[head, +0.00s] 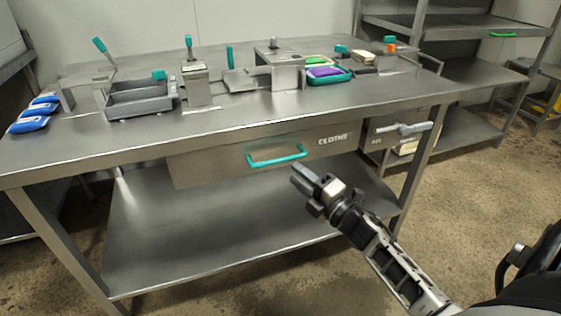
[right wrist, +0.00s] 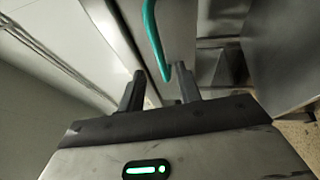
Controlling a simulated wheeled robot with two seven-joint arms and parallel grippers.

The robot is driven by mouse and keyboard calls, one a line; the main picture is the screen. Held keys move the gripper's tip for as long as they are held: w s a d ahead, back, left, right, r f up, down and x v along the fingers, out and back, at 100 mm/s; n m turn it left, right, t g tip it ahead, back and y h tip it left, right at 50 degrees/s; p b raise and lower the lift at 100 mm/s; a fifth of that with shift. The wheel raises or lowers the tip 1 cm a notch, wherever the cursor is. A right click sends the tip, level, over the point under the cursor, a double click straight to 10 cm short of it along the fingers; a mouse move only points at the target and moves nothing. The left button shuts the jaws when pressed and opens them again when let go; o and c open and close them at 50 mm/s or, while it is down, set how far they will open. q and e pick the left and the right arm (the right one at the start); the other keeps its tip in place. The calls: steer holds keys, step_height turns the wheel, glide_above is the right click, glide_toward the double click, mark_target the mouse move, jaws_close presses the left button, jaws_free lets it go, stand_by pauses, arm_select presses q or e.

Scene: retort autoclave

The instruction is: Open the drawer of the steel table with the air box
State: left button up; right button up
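The steel table (head: 240,112) stands in front of me. Its wide drawer (head: 215,165), marked CLOTHS, is under the top and looks closed, with a teal bar handle (head: 277,160). The air box (head: 376,142) hangs under the table to the right of the drawer and has a grey lever. My right gripper (head: 301,177) is just below and right of the handle in the head view. In the right wrist view its two fingers (right wrist: 159,80) are apart with nothing held. The handle (right wrist: 152,35) shows beyond them, its lower end near the gap. My left gripper is not in view.
On the tabletop are a grey tray (head: 140,106), blue-and-white packs (head: 36,112), a steel block (head: 281,72) and a purple-filled teal tray (head: 327,74). A lower shelf (head: 230,240) lies below the drawer. Shelving (head: 470,72) stands behind right.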

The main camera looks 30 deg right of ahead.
mark_target(280, 158)
steer(key=x, duration=0.7)
steer(key=shift+w, duration=0.1)
jaws_close()
